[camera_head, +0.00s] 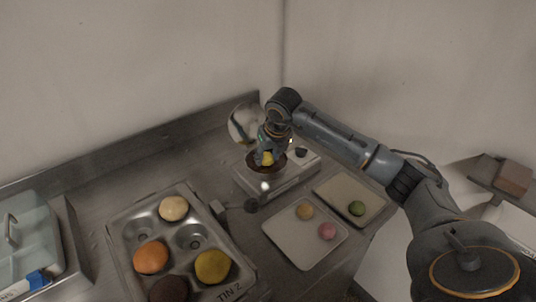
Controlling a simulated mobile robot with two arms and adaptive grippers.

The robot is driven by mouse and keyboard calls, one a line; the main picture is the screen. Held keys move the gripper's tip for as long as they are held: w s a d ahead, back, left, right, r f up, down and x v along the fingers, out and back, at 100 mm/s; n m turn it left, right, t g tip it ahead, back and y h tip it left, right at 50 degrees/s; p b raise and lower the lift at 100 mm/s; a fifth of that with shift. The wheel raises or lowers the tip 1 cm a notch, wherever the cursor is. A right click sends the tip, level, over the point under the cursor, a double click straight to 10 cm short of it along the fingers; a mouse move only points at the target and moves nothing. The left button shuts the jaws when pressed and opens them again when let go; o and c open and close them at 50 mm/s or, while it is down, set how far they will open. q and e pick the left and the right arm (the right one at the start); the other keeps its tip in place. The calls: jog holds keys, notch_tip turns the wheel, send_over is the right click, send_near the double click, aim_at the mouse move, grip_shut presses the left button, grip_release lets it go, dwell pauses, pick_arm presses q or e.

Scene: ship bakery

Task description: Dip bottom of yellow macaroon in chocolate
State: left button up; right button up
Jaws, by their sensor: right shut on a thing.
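A yellow macaroon (267,158) is held in my right gripper (267,151), which points down over a bowl of dark chocolate (280,170). The bowl sits on a metal appliance (262,187) near the back corner of the counter. The macaroon is at or just above the chocolate; I cannot tell whether its bottom touches. The gripper hides part of the macaroon and the far side of the bowl. My right arm reaches in from the right. My left gripper is not in view.
A lidded container (30,240) stands far left. Walls close the back.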

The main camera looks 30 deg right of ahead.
aim_at(268, 156)
jog(key=shift+f+b, duration=0.5)
jog(key=shift+f, duration=0.05)
dwell(0.4)
jog(key=shift+r, duration=0.15)
dwell(1.0)
jog(key=shift+r+p, duration=1)
jog(key=shift+r, duration=0.65)
jog(key=shift+r+p, duration=1.75)
jog(key=shift+r, duration=1.25)
